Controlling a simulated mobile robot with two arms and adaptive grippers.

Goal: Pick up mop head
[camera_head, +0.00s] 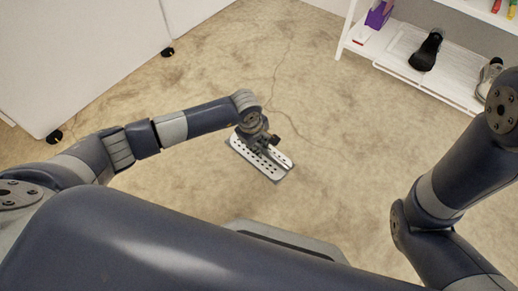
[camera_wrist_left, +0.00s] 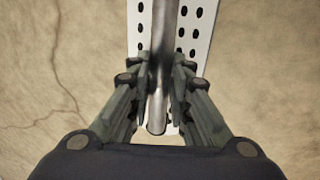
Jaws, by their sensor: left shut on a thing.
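The mop head (camera_head: 273,168) is a flat, light grey plate with rows of dark holes, at the middle of the head view near the floor. Its perforated plate (camera_wrist_left: 191,30) also fills the top middle of the left wrist view, with a round metal tube (camera_wrist_left: 160,75) along its centre. My left gripper (camera_head: 262,143) is over the plate, and in the left wrist view its two fingers (camera_wrist_left: 160,92) are shut on the tube from both sides. Whether the plate touches the floor I cannot tell. My right gripper is out of view; only my right arm shows.
A white shelf (camera_head: 398,67) at the top right holds dark shoes (camera_head: 427,50) and a purple box (camera_head: 378,15). A white panel on dark casters (camera_head: 54,137) stands at the left. The beige floor (camera_head: 335,130) around the mop head is clear.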

